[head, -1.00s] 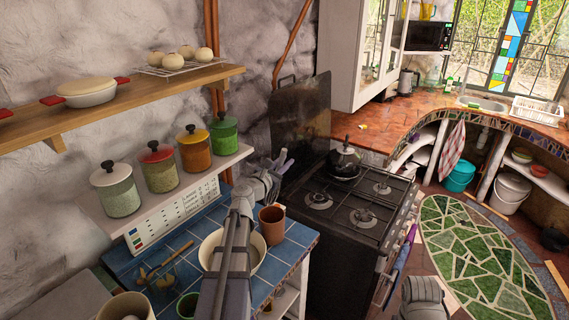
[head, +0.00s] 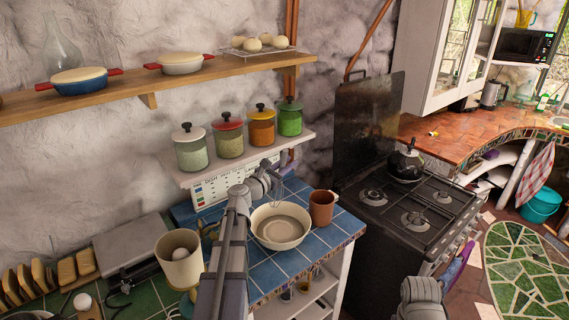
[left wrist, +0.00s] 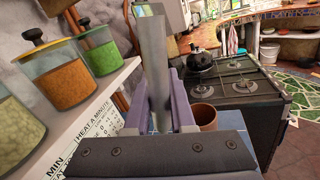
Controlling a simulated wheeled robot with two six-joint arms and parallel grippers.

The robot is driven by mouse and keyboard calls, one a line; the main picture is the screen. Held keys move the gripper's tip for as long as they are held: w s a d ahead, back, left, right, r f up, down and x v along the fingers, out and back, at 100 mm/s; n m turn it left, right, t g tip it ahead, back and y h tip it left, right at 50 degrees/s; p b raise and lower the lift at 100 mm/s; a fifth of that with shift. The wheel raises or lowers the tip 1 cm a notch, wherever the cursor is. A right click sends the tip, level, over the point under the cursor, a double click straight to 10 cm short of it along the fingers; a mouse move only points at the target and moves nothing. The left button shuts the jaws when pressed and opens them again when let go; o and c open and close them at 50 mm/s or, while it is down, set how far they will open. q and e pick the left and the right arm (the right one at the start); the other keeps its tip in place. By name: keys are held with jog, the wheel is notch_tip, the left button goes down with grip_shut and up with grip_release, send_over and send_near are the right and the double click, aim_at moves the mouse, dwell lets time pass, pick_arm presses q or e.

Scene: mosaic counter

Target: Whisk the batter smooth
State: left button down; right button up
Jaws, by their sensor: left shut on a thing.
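A cream bowl (head: 258,234) with pale batter (head: 284,231) in it stands on the blue-tiled counter (head: 268,277). My left gripper (head: 284,165) is above the far side of the bowl in the head view. It is shut on the grey handle of a whisk (left wrist: 154,65), which stands up between the purple fingers in the left wrist view. The whisk's thin wires (head: 277,192) hang down toward the bowl's far rim; whether they touch the batter I cannot tell. My right gripper (head: 457,268) is low in front of the stove, partly seen, its jaws unclear.
A brown cup (head: 321,208) stands just right of the bowl. A low shelf (head: 240,157) with several lidded jars is behind it. A beige container (head: 179,262) stands at the left. The black stove (head: 402,222) with a kettle (head: 405,165) is at the right.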

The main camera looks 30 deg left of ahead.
pick_arm(q)
jog(key=h, duration=0.1)
jog(key=d+m+h+p, duration=0.1)
jog(key=d+r+m+h, duration=0.1)
jog(key=shift+s+d+g+h, duration=0.2)
jog(key=shift+s+g+h, duration=0.1)
jog(key=shift+s+g, duration=0.1)
notch_tip(320, 180, down, 14)
jog(key=b, duration=1.3)
jog(key=shift+b, duration=0.3)
jog(key=shift+r, duration=0.1)
